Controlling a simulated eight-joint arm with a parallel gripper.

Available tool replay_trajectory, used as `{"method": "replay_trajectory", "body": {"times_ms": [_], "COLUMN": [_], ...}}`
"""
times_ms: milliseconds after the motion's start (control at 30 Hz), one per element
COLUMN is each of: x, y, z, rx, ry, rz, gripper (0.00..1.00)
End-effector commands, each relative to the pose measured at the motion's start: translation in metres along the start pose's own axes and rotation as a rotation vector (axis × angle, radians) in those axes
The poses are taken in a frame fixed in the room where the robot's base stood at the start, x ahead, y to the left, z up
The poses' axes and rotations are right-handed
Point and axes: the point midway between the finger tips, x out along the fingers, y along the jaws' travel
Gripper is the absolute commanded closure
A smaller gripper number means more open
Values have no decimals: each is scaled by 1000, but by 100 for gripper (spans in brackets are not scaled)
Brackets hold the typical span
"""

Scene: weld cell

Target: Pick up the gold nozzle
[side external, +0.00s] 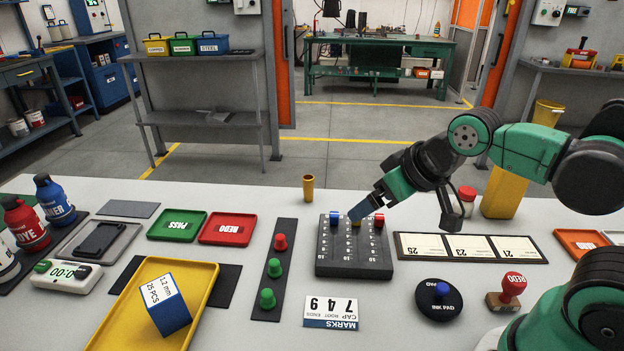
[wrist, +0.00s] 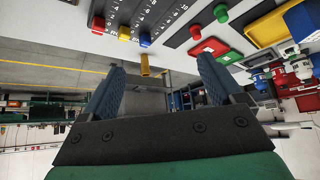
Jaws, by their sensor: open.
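The gold nozzle (side external: 308,188) stands upright on the white table, behind and left of the dark slider block, in the side view. In the wrist view the gold nozzle (wrist: 145,65) shows beyond my fingertips, between the two fingers and a little nearer the left one. My gripper (side external: 357,213) is at the back edge of the slider block in the side view, to the right of the nozzle and apart from it. In the wrist view my gripper (wrist: 159,62) has its blue fingers wide apart with nothing between them.
The slider block (side external: 352,262) has blue, yellow and red knobs; my fingers partly cover the yellow one. A red tray (side external: 253,214) and green tray (side external: 157,236) lie to its left. A red-capped bottle (side external: 466,203) stands right. Table around the nozzle is clear.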

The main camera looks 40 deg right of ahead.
Motion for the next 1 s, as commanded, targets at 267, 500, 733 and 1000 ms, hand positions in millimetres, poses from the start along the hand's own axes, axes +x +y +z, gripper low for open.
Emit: {"method": "replay_trajectory", "body": {"times_ms": [267, 500, 733, 1000], "x": [0, 0, -16, -39], "y": [0, 0, 0, 0], "z": [0, 0, -12, -43], "rx": [0, 0, -1, -22], "ry": [0, 0, 0, -23], "rz": [0, 0, 0, -43], "gripper": [28, 28, 28, 28]}}
